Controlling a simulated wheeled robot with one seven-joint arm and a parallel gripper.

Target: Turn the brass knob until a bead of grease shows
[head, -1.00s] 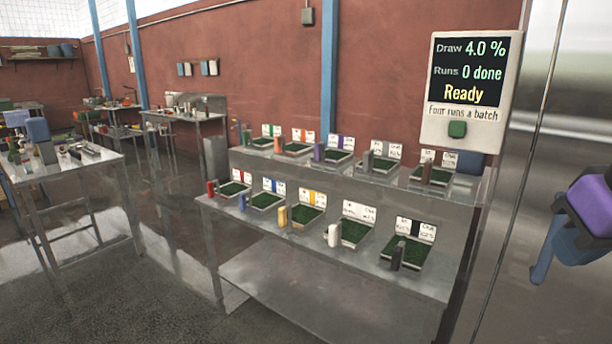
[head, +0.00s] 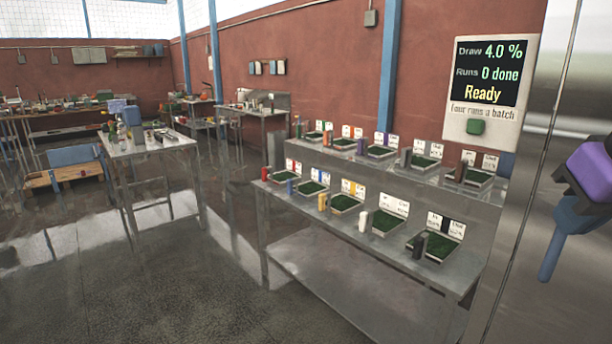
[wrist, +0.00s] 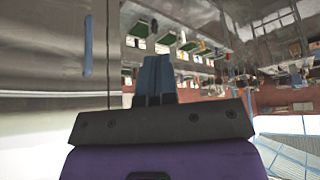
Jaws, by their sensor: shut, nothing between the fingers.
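I see no brass knob and no bead of grease in either view. My gripper, purple and black with blue fingers, hangs at the right edge of the head view (head: 572,222), in front of a steel panel. In the wrist view its blue fingers (wrist: 155,72) are together with nothing between them. They point toward the room.
A blue bar like a handle (wrist: 87,45) shows against the steel panel (wrist: 45,50). A wall display (head: 491,72) reads "Draw 4.0 %", "Runs 0 done", "Ready", above a green button (head: 475,127). A steel two-level bench (head: 345,270) holds several green trays. Open floor lies left.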

